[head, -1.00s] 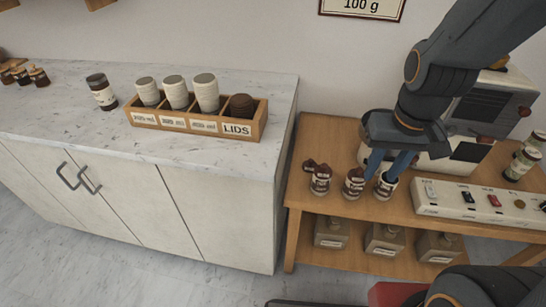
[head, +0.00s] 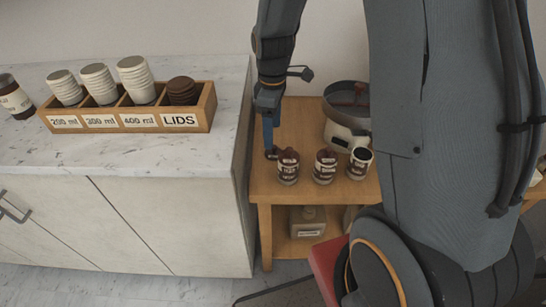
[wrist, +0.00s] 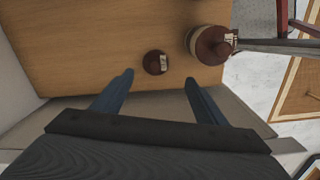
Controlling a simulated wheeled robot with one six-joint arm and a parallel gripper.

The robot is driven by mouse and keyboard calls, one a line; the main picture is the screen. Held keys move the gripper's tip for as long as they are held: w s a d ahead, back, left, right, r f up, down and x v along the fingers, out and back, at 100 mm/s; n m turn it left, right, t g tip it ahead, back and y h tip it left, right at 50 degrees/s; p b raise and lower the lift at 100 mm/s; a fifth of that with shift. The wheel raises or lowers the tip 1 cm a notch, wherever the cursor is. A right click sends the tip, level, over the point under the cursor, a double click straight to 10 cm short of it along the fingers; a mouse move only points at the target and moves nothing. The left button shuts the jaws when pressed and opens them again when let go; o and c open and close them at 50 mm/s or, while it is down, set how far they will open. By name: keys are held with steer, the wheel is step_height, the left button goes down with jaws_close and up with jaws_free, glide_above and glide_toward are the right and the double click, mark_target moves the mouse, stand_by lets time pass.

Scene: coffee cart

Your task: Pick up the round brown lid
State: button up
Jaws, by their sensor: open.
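A small round brown lid (wrist: 155,62) with a pale label lies on the wooden table top. In the wrist view it is just beyond my fingertips, roughly centred between them. In the head view the lid (head: 271,154) is partly hidden at the tip of my gripper (head: 268,148). My gripper (wrist: 158,80) has its two blue fingers apart with nothing between them. It points down at the table behind the left jar (head: 288,167). The gap between fingertips and lid is hard to judge.
A lidded jar (wrist: 205,42) stands close right of the lid in the wrist view. A middle jar (head: 325,167) and an open-topped jar (head: 360,163) stand beside it. A scale-like machine with a bowl (head: 346,112) is behind. A crate (head: 88,122) holds cups and brown lids.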

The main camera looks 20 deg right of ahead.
mark_target(275, 147)
steer(key=shift+w+f, duration=0.2)
steer(key=shift+f, duration=0.65)
steer(key=f, duration=0.2)
steer(key=d+f+p, duration=0.1)
steer(key=f, duration=0.2)
steer(key=shift+w+f, duration=0.1)
steer(key=shift+f, duration=0.65)
steer(key=c, duration=1.1)
